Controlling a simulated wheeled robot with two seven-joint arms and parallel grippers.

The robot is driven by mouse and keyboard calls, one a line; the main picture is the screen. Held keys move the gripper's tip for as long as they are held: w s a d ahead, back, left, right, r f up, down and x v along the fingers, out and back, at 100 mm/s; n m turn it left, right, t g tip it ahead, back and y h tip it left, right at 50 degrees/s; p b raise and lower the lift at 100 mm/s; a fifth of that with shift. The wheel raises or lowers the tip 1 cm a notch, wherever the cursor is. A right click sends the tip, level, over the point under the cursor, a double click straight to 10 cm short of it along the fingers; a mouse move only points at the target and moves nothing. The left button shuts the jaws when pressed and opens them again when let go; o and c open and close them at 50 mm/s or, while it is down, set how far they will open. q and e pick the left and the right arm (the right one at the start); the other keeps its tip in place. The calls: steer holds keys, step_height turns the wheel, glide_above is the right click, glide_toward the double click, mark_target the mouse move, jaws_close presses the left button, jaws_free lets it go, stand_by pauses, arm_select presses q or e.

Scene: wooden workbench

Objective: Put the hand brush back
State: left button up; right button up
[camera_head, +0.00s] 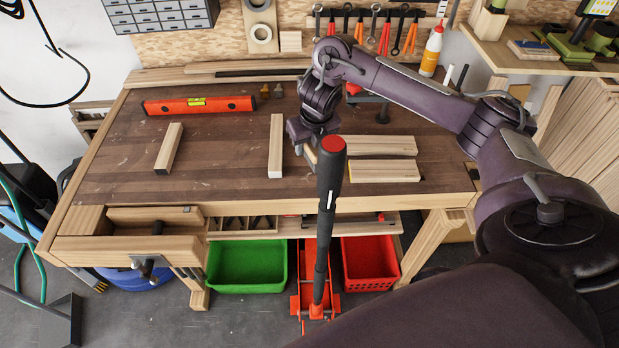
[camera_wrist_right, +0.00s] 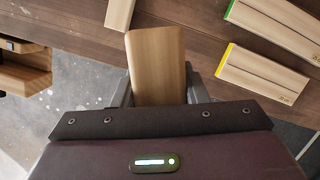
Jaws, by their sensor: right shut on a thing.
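My right gripper (camera_head: 308,148) is over the middle of the workbench (camera_head: 225,165), near its front edge. In the right wrist view, my right gripper (camera_wrist_right: 158,92) is shut on a smooth, light wooden piece (camera_wrist_right: 155,52) with rounded corners. This seems to be the hand brush; no bristles show from here. In the head view the held piece is mostly hidden behind the gripper and a long black handle with a red top (camera_head: 330,180). My left gripper is not in view.
Two boards (camera_head: 383,171) lie right of the gripper, and an upright-lying wood strip (camera_head: 276,145) is left of it. An orange level (camera_head: 200,105) lies farther back. A green bin (camera_head: 245,265) and red bin (camera_head: 368,262) sit below. The bench's left part has clear room.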

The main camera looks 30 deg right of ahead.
steer(key=b, duration=0.4)
glide_above(308, 182)
steer(key=f, duration=0.6)
steer(key=s+f, duration=0.1)
steer(key=f, duration=0.2)
steer(key=shift+a+f, duration=0.1)
steer(key=shift+f, duration=0.25)
step_height(308, 182, down, 4)
steer(key=shift+r+b, duration=0.2)
steer(key=shift+b, duration=1.05)
steer(key=shift+r, duration=0.1)
steer(key=o, duration=0.9)
steer(key=shift+o, duration=0.2)
